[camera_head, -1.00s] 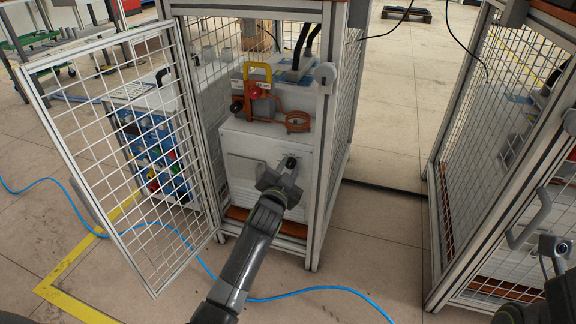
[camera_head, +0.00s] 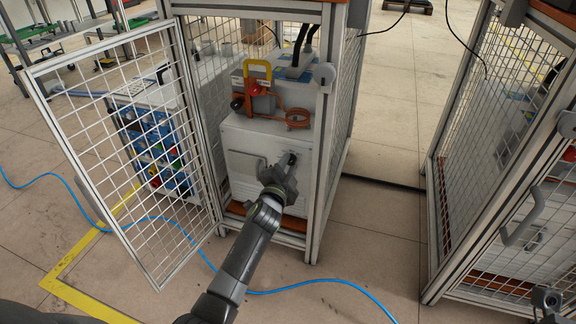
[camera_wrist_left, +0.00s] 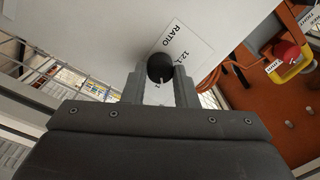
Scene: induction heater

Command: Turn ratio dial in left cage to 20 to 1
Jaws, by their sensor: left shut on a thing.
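The ratio dial (camera_wrist_left: 160,68) is a round black knob with a pale pointer mark on the white front of the heater box. The left wrist view shows a label (camera_wrist_left: 181,48) beside it reading RATIO and 12:1; the other values are hidden or unclear. My left gripper (camera_wrist_left: 159,82) is shut on the dial, one finger on each side. In the head view this gripper (camera_head: 288,170) reaches through the open front of the left cage (camera_head: 325,130) to the white box (camera_head: 244,140). Part of my right arm (camera_head: 547,298) shows at the lower right edge; its jaws cannot be made out.
The open mesh door (camera_head: 125,150) of the left cage hangs to the left. On the box are a red button with a yellow guard (camera_head: 257,72) and a copper coil (camera_head: 298,118). A blue cable (camera_head: 330,285) crosses the floor. A second cage (camera_head: 490,150) stands right.

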